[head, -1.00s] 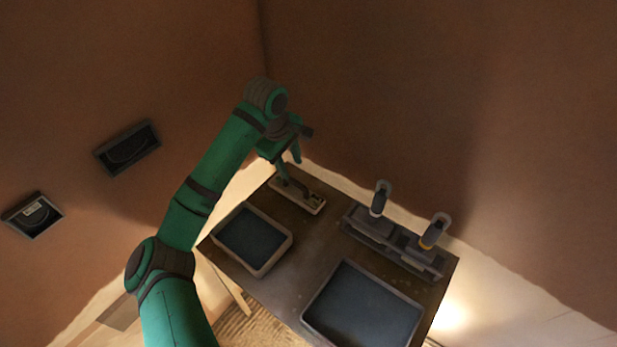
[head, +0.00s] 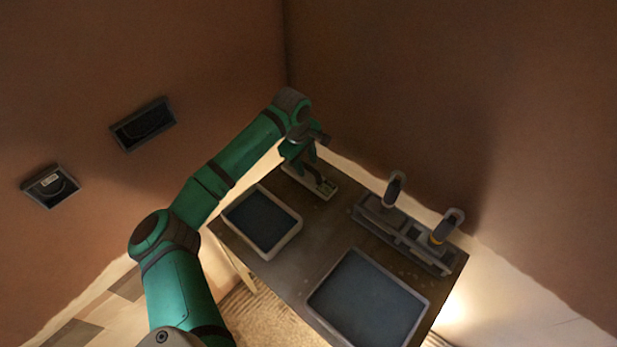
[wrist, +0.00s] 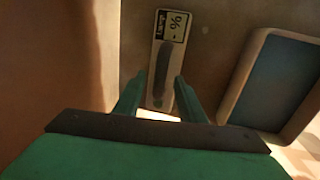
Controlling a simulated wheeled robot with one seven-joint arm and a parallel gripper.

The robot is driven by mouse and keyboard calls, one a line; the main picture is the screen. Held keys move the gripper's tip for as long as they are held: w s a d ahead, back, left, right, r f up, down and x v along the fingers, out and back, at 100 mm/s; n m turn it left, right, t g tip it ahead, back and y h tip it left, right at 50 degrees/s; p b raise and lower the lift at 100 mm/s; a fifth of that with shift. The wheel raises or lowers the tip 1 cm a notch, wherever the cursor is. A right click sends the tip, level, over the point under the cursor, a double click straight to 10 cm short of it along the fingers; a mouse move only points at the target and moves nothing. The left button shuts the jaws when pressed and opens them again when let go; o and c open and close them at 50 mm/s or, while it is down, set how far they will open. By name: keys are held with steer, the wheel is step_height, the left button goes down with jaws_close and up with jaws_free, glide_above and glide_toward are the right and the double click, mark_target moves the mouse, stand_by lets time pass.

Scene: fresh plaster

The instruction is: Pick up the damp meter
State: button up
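The thing that appears to be the damp meter is a long pale body with a dark raised grip (wrist: 161,72) and a "%" label at its far end. In the head view the pale body (head: 326,190) lies flat at the back left of the table, partly hidden by my gripper (head: 311,172). In the wrist view my gripper (wrist: 158,86) is open, its fingers apart on either side of the dark grip. Nothing is held; I cannot tell how far the fingertips are above it.
A blue-lined tray (head: 293,232) lies close by on the table (head: 313,241), and a larger one (head: 317,297) is at the front right. A grey rack (head: 433,262) with two upright looped tools stands along the back. Walls rise close behind; two dark boxes hang on the left wall.

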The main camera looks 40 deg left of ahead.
steer(key=shift+w+f, duration=0.1)
steer(key=shift+f, duration=0.35)
jaws_close()
steer(key=shift+r, duration=0.55)
steer(key=s+d+r, duration=0.6)
steer(key=s+r, duration=0.6)
steer(key=shift+s+d, duration=0.2)
steer(key=shift+s, duration=0.05)
